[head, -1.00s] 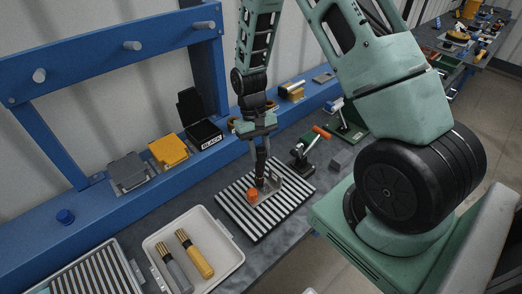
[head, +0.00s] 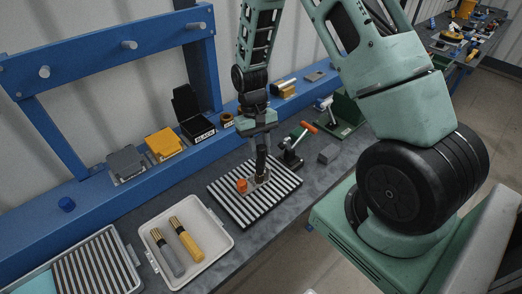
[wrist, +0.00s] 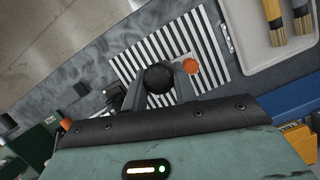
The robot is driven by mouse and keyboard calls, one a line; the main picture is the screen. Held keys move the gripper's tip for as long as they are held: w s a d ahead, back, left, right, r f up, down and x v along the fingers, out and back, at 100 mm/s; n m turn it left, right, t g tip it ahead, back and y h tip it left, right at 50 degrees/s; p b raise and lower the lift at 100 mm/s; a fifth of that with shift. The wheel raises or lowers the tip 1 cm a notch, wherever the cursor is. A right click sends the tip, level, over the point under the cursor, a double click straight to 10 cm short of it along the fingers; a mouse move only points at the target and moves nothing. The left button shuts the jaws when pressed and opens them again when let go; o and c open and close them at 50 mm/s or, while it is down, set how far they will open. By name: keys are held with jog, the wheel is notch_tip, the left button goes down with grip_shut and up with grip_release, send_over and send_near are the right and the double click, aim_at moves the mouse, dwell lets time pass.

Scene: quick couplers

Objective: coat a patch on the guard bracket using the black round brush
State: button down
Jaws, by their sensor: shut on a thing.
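My gripper (head: 262,168) points down over the striped mat, shut on the black round brush (wrist: 158,78). In the wrist view the brush shows end-on as a dark round shape between the two fingers. The guard bracket (wrist: 178,66) is a small grey metal piece on the mat, mostly hidden by the brush and fingers. An orange round piece (head: 241,186) stands beside it, left of my gripper in the head view. Whether the bristles touch the bracket is hidden. An open black pot marked BLACK (head: 200,129) stands on the blue ledge.
The striped mat (head: 231,206) lies on the grey bench. A white tray (head: 217,250) holds a grey-handled and a yellow-handled brush. Grey (head: 125,163) and yellow (head: 163,143) pots stand shut on the ledge. An orange-handled clamp (head: 291,155) stands close right of my gripper.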

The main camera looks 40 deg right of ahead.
jog(key=shift+s+r+p, duration=0.1)
jog(key=shift+r+p, duration=1.75)
jog(key=shift+r, duration=0.95)
jog(key=shift+f+b, duration=0.3)
jog(key=shift+b, duration=0.85)
jog(key=shift+d+b, duration=0.1)
jog(key=shift+b, duration=1)
